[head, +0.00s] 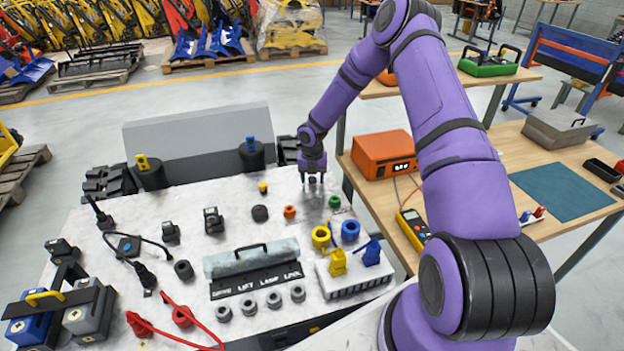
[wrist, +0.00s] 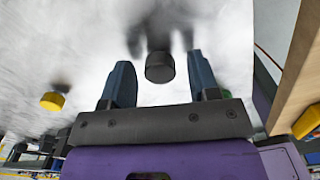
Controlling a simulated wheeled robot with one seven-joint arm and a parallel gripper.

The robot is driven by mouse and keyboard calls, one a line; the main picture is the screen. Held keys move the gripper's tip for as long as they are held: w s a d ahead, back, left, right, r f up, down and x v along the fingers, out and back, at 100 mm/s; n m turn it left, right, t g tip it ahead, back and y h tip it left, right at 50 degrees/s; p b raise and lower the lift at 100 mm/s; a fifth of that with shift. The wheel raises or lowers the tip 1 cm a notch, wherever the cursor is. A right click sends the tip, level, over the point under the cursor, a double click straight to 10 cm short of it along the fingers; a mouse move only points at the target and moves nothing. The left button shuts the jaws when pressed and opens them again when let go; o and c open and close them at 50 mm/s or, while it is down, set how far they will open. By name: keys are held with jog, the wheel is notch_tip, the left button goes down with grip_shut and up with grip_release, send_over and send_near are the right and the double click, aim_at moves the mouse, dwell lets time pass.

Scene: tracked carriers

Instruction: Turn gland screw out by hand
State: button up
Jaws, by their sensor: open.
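A short dark round knob (wrist: 160,68), which may be the gland screw, stands on the pale worktop (head: 225,247) and shows in the wrist view. My gripper (head: 313,183) points down at the far right of the worktop in the head view. In the wrist view my gripper (wrist: 160,60) has its two fingers wide apart, with the knob between and a little beyond them. Neither finger visibly touches it. In the head view the knob is mostly hidden by the fingers. How deep it sits cannot be told.
Near my gripper are an orange cap (head: 289,212), a green cap (head: 334,202), a black round cap (head: 260,213) and a small yellow cap (head: 263,187). Yellow and blue rings stand nearer the front. A wooden bench with an orange box (head: 384,154) adjoins on the right.

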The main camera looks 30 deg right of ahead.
jog(key=m, duration=0.4)
jog(key=shift+m, duration=0.3)
jog(key=m, duration=1.4)
jog(key=shift+m, duration=0.4)
jog(key=shift+c, duration=0.2)
